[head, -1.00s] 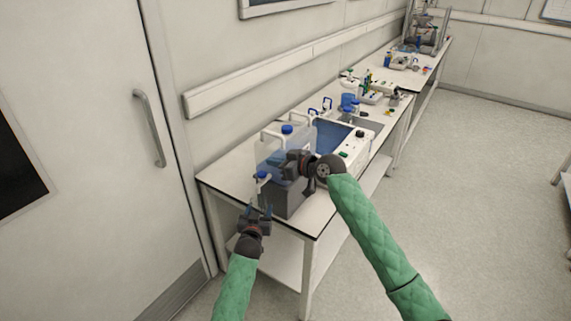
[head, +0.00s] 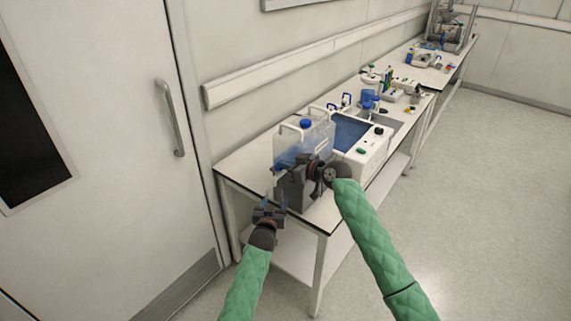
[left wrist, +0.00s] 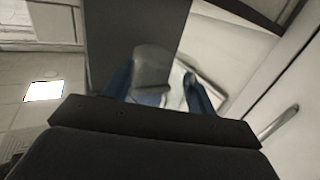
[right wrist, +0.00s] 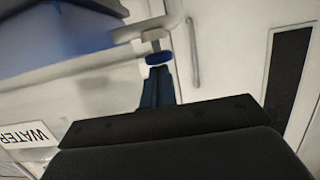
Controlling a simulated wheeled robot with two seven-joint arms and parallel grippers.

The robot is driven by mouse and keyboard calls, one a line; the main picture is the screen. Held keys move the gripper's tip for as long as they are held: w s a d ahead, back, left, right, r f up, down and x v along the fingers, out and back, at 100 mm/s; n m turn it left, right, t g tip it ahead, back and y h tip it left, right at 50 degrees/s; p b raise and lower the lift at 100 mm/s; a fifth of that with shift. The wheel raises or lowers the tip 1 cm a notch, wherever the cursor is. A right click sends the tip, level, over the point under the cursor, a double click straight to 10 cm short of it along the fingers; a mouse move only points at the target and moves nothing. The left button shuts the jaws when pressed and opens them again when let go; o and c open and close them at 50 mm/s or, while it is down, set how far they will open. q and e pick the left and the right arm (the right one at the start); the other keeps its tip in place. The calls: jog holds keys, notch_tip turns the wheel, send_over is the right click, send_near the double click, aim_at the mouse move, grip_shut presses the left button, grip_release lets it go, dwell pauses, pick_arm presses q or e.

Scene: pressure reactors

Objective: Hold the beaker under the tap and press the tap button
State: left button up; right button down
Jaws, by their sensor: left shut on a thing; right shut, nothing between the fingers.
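A translucent water container (head: 318,133) with a blue cap stands on a grey stand (head: 297,192) at the near end of the bench. Its tap, with a blue button (right wrist: 158,58), shows in the right wrist view. My right gripper (head: 309,170) is shut and empty, in front of the container. Its fingertips (right wrist: 158,70) are close to the button; I cannot tell whether they touch. My left gripper (head: 272,204) is shut on a clear beaker (left wrist: 152,68), beside the grey stand and just off the bench end. Whether the beaker is directly under the tap is not clear.
A white device (head: 366,152) with a blue basin stands behind the container. Blue-handled items and bottles crowd the bench (head: 242,165) farther back. A grey door (head: 110,130) is at the left. The floor (head: 470,190) at the right is clear.

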pick_arm(q)
jog(key=shift+r, duration=0.1)
pick_arm(e)
notch_tip(320, 180, down, 2)
jog(key=shift+s+f, duration=0.1)
jog(key=shift+f, duration=0.15)
jog(key=shift+s+f, duration=0.1)
jog(key=shift+f, duration=0.15)
dwell(1.9)
dwell(2.0)
pick_arm(q)
jog(key=shift+w+f, duration=0.1)
jog(key=shift+f, duration=0.1)
jog(key=shift+r, duration=0.15)
pick_arm(e)
jog(key=s+d+r, duration=0.6)
jog(key=d+r, duration=0.1)
jog(key=shift+d+r, duration=0.2)
jog(key=shift+r, duration=0.05)
jog(key=shift+r, duration=0.1)
